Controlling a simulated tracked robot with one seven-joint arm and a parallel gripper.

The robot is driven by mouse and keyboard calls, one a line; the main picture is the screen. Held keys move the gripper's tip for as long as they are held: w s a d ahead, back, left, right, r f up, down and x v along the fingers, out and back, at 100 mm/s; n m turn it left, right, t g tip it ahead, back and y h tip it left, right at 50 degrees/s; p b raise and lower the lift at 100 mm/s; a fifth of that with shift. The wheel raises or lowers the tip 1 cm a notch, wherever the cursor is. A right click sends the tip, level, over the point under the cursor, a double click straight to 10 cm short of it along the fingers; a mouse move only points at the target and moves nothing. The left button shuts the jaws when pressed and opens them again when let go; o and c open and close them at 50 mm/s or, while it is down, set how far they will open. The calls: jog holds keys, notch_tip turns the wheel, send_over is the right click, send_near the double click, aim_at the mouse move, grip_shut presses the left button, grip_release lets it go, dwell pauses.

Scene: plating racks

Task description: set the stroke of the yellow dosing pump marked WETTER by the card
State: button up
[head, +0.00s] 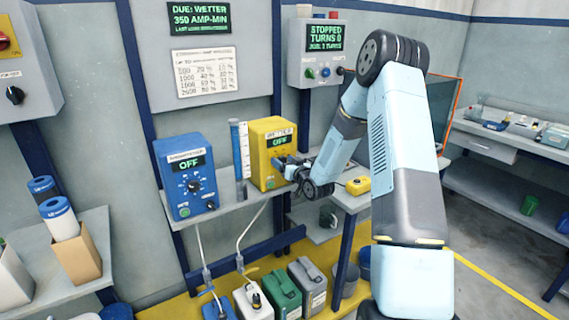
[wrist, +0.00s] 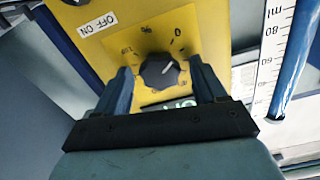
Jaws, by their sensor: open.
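The yellow dosing pump (head: 259,165), marked WETTER, stands on the shelf with its display reading OFF. In the wrist view its black stroke knob (wrist: 160,71) sits on a yellow dial, seen upside down, with a 0 and a % mark legible. The knob's white pointer appears turned toward the 0 side. My gripper (wrist: 161,66) is open, its blue fingers on either side of the knob; I cannot tell whether they touch it. In the head view my gripper (head: 286,166) is at the pump's front and hides the knob. The card (head: 204,72) hangs above, its small figures only partly legible.
A sign (head: 199,16) reads DUE: WETTER 350 AMP-MIN. A blue pump (head: 186,177), also OFF, and a measuring cylinder (head: 240,150) stand left of the yellow pump. A yellow button box (head: 358,185) is to the right. Several jugs stand below.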

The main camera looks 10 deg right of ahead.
jog(key=c, duration=1.1)
jog(key=shift+o, duration=0.2)
jog(key=shift+d+m, duration=0.1)
jog(key=shift+m, duration=1.7)
jog(key=o, duration=1.1)
jog(key=shift+c, duration=0.2)
jog(key=v, duration=1.3)
jog(key=shift+s, duration=0.35)
jog(key=shift+d, duration=0.1)
